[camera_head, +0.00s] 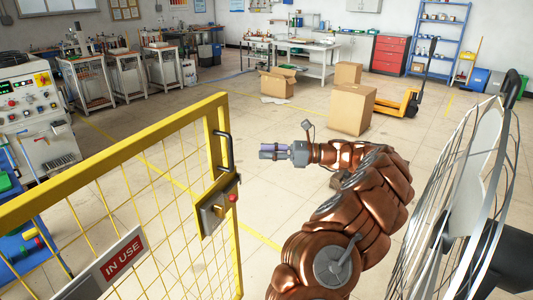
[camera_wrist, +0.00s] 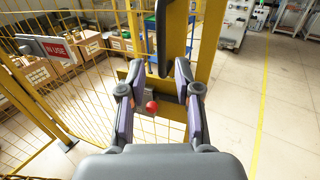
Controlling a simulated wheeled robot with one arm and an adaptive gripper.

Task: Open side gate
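The yellow mesh side gate (camera_head: 130,165) fills the left of the head view, with a red "IN USE" sign (camera_head: 122,256) on it. A black handle (camera_head: 224,152) sits on its end post, above a latch box (camera_head: 218,205) with a red knob (camera_head: 233,198). My gripper (camera_head: 268,151) is right of the handle in the head view and apart from it in that picture. In the wrist view, my gripper (camera_wrist: 160,95) has its two purple-padded fingers spread apart. The handle (camera_wrist: 166,40) and the red knob (camera_wrist: 152,107) appear between and beyond the fingers. No contact is visible.
A control panel machine (camera_head: 32,105) stands at the far left. A large fan (camera_head: 465,190) is close on the right. Cardboard boxes (camera_head: 352,108) and a yellow pallet jack (camera_head: 405,104) are on the floor behind. The tiled floor between gate and boxes is clear.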

